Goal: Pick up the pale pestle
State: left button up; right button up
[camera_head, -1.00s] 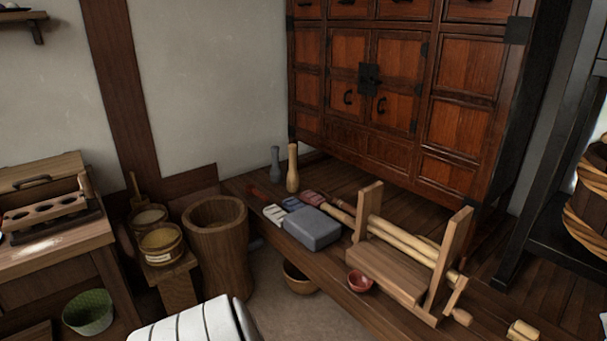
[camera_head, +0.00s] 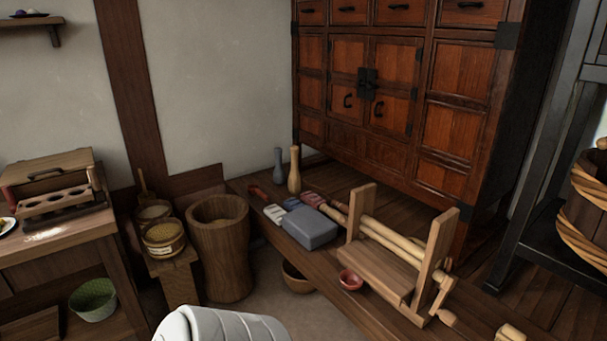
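The pale pestle (camera_head: 294,171) stands upright on the dark wooden platform, against the wall side and left of the big cabinet. It is light tan wood with a narrower neck. A grey pestle-shaped piece (camera_head: 278,166) stands close on its left. Neither of my grippers shows in the head view. Nothing covers the pale pestle.
In front of the pestle lie brushes (camera_head: 273,212) and a grey block (camera_head: 311,228). A tall wooden mortar (camera_head: 221,250) stands on the floor left. The cabinet (camera_head: 375,95) rises behind.

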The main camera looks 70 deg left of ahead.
aim_at(294, 180)
jog(key=i+l+u, duration=0.1)
jog(key=u, duration=0.4)
jog(key=l+u, duration=0.3)
jog(key=u, duration=0.2)
